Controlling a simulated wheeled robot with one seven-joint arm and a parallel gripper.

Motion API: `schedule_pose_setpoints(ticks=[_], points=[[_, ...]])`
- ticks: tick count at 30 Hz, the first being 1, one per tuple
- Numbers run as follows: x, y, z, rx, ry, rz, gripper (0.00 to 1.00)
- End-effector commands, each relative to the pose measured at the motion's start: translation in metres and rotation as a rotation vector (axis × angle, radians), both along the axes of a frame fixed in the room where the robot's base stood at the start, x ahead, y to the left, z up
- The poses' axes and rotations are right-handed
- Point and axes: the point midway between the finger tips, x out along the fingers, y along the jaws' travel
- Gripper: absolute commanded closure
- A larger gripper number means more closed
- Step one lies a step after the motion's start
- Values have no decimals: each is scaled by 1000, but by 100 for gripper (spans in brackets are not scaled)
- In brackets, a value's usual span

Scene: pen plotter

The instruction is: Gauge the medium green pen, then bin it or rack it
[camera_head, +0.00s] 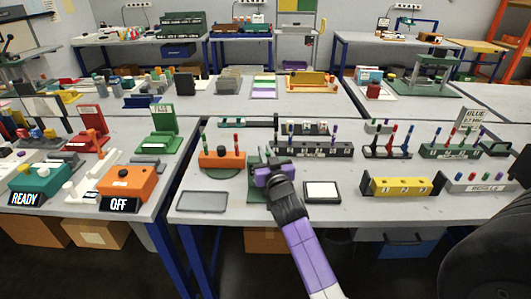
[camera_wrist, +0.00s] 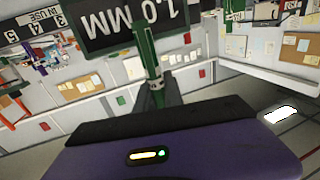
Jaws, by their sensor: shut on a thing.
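My gripper (camera_head: 270,172), purple and dark grey, is over a green stand (camera_head: 257,188) at the front middle of the right table. In the wrist view a green pen (camera_wrist: 147,52) stands in line with the jaws, its lower part at the dark fingers (camera_wrist: 158,96); my gripper is shut on it. A dark green sign (camera_wrist: 115,28) reading "1.0 MM", upside down, is close behind the pen. In the head view my gripper hides the pen. A dark numbered rack (camera_head: 313,149) holding several pens is behind and to the right.
An orange block (camera_head: 222,159) with pens is left of my gripper. A grey tray (camera_head: 202,201) and a white pad (camera_head: 322,191) lie at the front. A yellow numbered block (camera_head: 398,185), a grey lettered block (camera_head: 480,184) and a green rack (camera_head: 450,151) stand to the right.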

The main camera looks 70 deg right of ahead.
Motion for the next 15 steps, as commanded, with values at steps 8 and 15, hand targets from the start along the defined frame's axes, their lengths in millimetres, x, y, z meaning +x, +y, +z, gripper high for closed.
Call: schedule_pose_setpoints(ticks=[8, 15], points=[[0, 0, -8, 0, 0, 0, 100], [0, 0, -13, 0, 0, 0, 100]])
